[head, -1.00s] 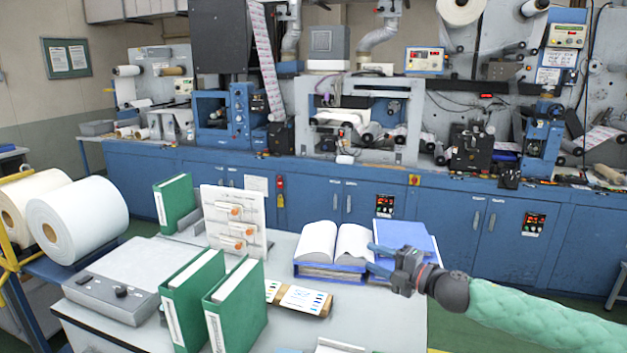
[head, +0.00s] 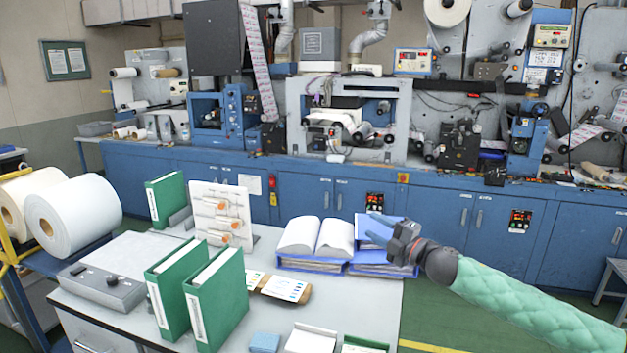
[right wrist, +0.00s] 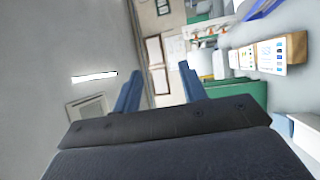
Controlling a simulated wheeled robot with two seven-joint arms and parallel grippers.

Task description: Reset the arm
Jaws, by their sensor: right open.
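My right gripper (head: 386,232) is in the head view, at the end of a green-sleeved arm that comes in from the right. It is near the blue binders (head: 380,262) at the right end of the grey table (head: 352,308). Its jaws are open. In the right wrist view its two blue fingers (right wrist: 160,88) stand apart, with nothing between them. My left gripper is not in the head view.
An open book (head: 316,238) lies on the binders. Green binders (head: 218,300), a board with orange knobs (head: 222,212) and a grey control box (head: 105,275) stand on the table. White rolls (head: 72,212) are at the left. The blue-cabinet machine (head: 320,195) runs across the back.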

